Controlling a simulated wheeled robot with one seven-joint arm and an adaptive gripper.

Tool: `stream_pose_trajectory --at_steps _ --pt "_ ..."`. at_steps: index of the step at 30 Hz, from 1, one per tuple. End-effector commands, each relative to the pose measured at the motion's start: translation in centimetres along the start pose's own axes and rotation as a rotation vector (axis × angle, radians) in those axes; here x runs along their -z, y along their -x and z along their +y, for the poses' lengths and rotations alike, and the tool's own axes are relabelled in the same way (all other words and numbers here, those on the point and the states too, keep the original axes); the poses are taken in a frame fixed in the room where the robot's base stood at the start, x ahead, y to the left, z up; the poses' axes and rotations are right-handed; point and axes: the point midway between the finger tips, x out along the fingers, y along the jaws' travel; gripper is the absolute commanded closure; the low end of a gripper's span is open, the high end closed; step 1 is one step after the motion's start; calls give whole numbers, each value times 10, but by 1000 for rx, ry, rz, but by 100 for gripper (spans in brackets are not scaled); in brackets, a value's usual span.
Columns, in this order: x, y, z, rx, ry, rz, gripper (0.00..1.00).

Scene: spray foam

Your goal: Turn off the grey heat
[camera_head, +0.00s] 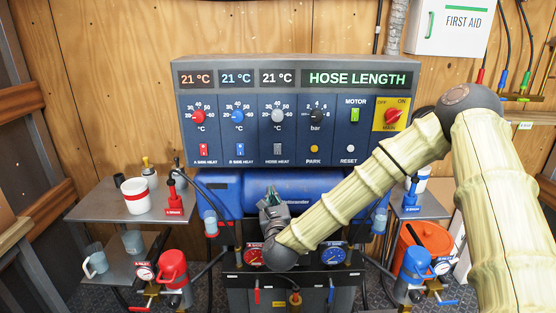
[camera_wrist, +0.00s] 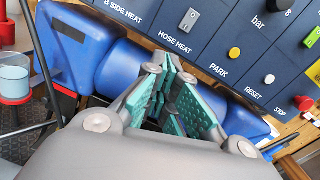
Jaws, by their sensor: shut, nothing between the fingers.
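The grey HOSE HEAT switch (camera_head: 278,149) sits low on the control panel, under the grey dial (camera_head: 278,115). In the wrist view the switch (camera_wrist: 189,19) is up and right of my fingertips. Its rocker position is too small to tell. My gripper (camera_head: 271,193) is in front of the blue cylinder, below the panel and apart from the switch. The wrist view shows its teal fingers (camera_wrist: 167,72) closed together with nothing held. The red A SIDE HEAT switch (camera_head: 203,149) and blue B SIDE HEAT switch (camera_head: 240,149) are to the left of the grey one.
The yellow PARK button (camera_head: 314,149), white RESET button (camera_head: 350,149) and red MAIN knob (camera_head: 392,117) are to the right. The blue cylinder (camera_head: 318,187) lies under the panel. Space before the panel's lower left is clear.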

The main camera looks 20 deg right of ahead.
Motion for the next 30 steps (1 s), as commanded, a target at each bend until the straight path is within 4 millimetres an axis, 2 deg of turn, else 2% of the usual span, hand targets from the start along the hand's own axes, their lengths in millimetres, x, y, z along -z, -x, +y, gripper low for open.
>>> stream_pose_trajectory --at_steps 1,3,7,20,26,30 --pt "-13 -6 -9 30 -63 -24 100" --pt "-27 -12 -19 61 -135 -52 100" --pt "-41 -16 -28 89 -207 -81 100" --pt "-43 -19 -29 91 -218 -84 100" --pt "-46 -39 -32 92 -215 -85 100" --pt "-49 -62 -34 92 -215 -85 100"
